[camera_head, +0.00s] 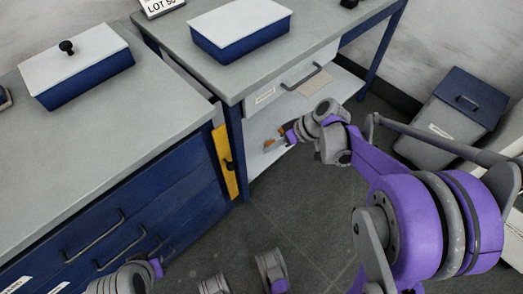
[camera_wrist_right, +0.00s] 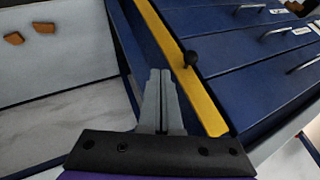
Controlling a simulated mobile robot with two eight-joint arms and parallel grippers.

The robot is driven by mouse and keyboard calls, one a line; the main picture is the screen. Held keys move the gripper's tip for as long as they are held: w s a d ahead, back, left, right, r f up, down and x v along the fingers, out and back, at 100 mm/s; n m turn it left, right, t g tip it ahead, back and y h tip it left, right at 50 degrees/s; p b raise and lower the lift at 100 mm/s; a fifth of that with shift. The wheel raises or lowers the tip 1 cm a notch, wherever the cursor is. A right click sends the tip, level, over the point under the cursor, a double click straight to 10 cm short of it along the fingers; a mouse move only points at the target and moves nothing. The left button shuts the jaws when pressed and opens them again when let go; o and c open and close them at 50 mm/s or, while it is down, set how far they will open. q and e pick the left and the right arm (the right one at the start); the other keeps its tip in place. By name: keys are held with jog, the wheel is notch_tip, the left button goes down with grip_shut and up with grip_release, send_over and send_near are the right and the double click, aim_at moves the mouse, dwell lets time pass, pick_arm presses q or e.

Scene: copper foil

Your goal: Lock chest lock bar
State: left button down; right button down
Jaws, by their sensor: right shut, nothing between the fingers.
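My right gripper (camera_head: 283,138) is to the right of the bar in the head view. My left gripper does not show clearly.
The chest has several drawers with bar handles (camera_head: 93,236). A desk (camera_head: 250,70) with a drawer stands beyond it, carrying a blue and white box (camera_head: 240,30). A white panel (camera_head: 262,125) lies behind my right gripper. A lidded bin (camera_head: 455,110) stands right. Floor (camera_head: 300,205) is clear in front.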

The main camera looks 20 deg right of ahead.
aim_at(234, 169)
jog(key=w+a+f+b, duration=0.2)
jog(key=a+f, duration=0.3)
jog(key=a, duration=0.3)
jog(key=shift+a+f+b, duration=0.25)
jog(key=shift+f+b, duration=0.05)
jog(key=shift+b, duration=0.25)
jog(key=a, duration=0.1)
jog(key=s+a, duration=0.1)
jog(key=a, duration=0.1)
jog(key=shift+a+p, duration=0.2)
jog(key=shift+p, duration=0.15)
jog(key=shift+s, duration=0.1)
